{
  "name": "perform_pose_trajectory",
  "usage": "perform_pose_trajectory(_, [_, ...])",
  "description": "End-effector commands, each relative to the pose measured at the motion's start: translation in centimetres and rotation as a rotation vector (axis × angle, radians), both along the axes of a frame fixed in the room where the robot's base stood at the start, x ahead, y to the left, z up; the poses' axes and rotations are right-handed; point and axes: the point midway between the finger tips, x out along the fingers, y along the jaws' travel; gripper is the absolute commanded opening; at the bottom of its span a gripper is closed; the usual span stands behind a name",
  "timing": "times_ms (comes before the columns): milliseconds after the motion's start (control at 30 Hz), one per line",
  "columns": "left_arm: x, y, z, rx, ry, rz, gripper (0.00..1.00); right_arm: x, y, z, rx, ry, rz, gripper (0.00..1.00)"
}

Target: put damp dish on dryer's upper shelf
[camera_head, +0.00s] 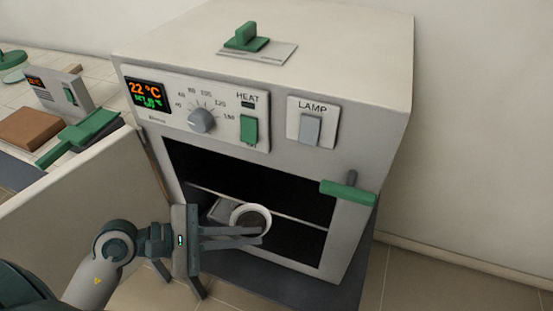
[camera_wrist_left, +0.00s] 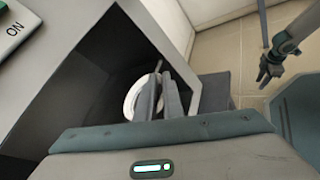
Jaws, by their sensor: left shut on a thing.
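The dish (camera_head: 250,217) is a small white round vessel, held at the dryer's open front. My left gripper (camera_head: 262,236) is shut on it; the wrist view also shows the dish (camera_wrist_left: 132,98) beside the fingers (camera_wrist_left: 163,98). The dryer (camera_head: 265,60) is a large off-white box with a dark chamber. Its upper shelf (camera_head: 310,223) shows as a thin pale edge across the opening. In the head view the dish overlaps this edge; I cannot tell how far inside it is. A dark gripper, seemingly my right one (camera_wrist_left: 262,78), appears small in the wrist view, its jaws unclear.
The dryer door (camera_head: 85,195) stands open at the left. A green latch handle (camera_head: 347,192) juts from the right of the opening. A grey flat thing (camera_head: 222,210) lies inside, behind the gripper. A brown block (camera_head: 30,128) and a small display unit (camera_head: 62,90) sit on the left bench.

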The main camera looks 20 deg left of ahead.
Motion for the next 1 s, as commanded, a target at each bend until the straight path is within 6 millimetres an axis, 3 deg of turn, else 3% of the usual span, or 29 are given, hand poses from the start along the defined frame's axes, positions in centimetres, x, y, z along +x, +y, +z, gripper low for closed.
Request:
perform_pose_trajectory(333, [0.5, 0.0, -0.2, 0.0, -0.001, -0.001, 0.0, -0.2, -0.3, -0.4, -0.006, 0.02, -0.002, 0.31])
perform_pose_trajectory(667, [2.9, -0.1, -0.3, 0.0, -0.004, 0.0, 0.0, -2.0, -2.2, -1.4, -0.04, 0.143, -0.016, 0.31])
perform_pose_trajectory(1000, [8.1, -0.2, 0.4, -0.003, -0.002, 0.003, 0.0, -1.2, -1.2, -0.5, -0.023, 0.085, -0.009, 0.31])
